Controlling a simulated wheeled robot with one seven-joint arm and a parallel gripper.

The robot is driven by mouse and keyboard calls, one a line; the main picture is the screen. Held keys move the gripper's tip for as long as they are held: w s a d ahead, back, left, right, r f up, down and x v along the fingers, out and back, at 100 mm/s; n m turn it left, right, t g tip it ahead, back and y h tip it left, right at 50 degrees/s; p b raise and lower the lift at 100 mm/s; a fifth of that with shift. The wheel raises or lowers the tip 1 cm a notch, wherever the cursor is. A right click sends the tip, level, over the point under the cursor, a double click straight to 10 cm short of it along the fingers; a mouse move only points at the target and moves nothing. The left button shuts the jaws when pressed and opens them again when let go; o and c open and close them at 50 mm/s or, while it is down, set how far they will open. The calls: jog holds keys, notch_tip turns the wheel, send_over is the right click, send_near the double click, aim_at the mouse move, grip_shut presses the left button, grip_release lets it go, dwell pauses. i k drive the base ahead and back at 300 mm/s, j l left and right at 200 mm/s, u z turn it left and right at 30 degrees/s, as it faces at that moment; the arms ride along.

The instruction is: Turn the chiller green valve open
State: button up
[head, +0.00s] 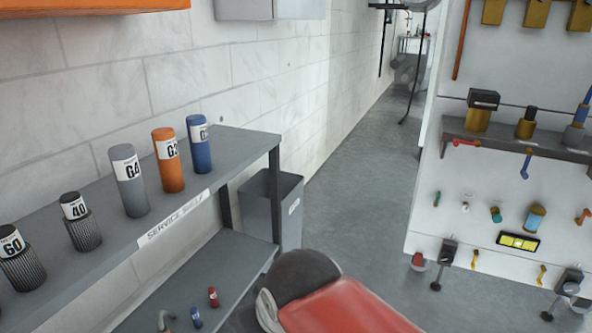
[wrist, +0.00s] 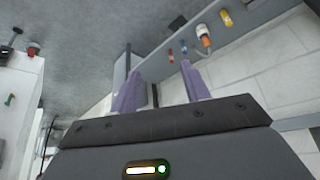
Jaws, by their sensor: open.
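I cannot make out a chiller or a clearly recognisable green valve in either view. A small green-teal fitting (head: 496,214) is on the white panel at the right of the head view; what it is, I cannot tell. A small green piece (wrist: 10,100) also shows at the left edge of the wrist view. My gripper (wrist: 159,70) shows in the wrist view with its two purple fingers apart and nothing between them. It is clear of the shelf and the panel, touching neither. In the head view my red arm link is at the bottom and the gripper is out of sight.
A grey service shelf (head: 85,262) with several labelled canisters stands along the left wall. A grey bin (head: 275,205) is at its far end. A white tool panel (head: 470,235) with feet stands on the right. Open grey floor (head: 350,190) runs between them.

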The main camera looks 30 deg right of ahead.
aim_at(438, 194)
jog(key=k+l+z, duration=0.1)
jog(key=z, duration=1.75)
jog(key=i+j+u, duration=0.15)
jog(key=j, duration=0.3)
jog(key=i+j+u, duration=0.15)
jog(key=j, duration=0.25)
jog(key=i+j+u, duration=0.15)
jog(key=i+j, duration=0.15)
